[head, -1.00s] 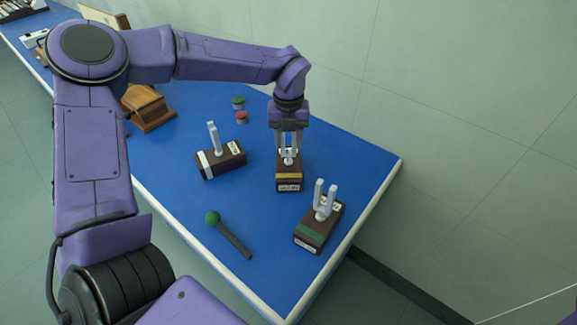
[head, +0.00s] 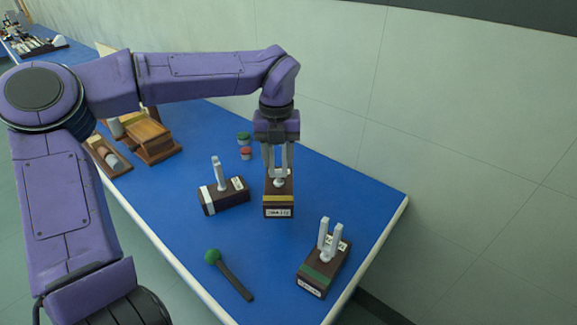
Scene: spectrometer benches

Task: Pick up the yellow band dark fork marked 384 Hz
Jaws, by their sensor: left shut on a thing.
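The yellow band dark fork (head: 279,200) is a dark brown box with a yellow band and a white label on its front. The label print is too small to read surely. My left gripper (head: 279,176) points straight down over this box and is shut on the fork's pale metal part at the top. The gripper's fingers hide most of the prongs. I cannot tell whether the box touches the table. My right gripper is out of view.
A white band fork (head: 223,196) stands close on the left, a green band fork (head: 323,263) at the front right. A green-headed mallet (head: 229,275) lies in front. Green and red small pieces (head: 245,146) and a wooden box (head: 150,138) are behind on the blue table (head: 185,232).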

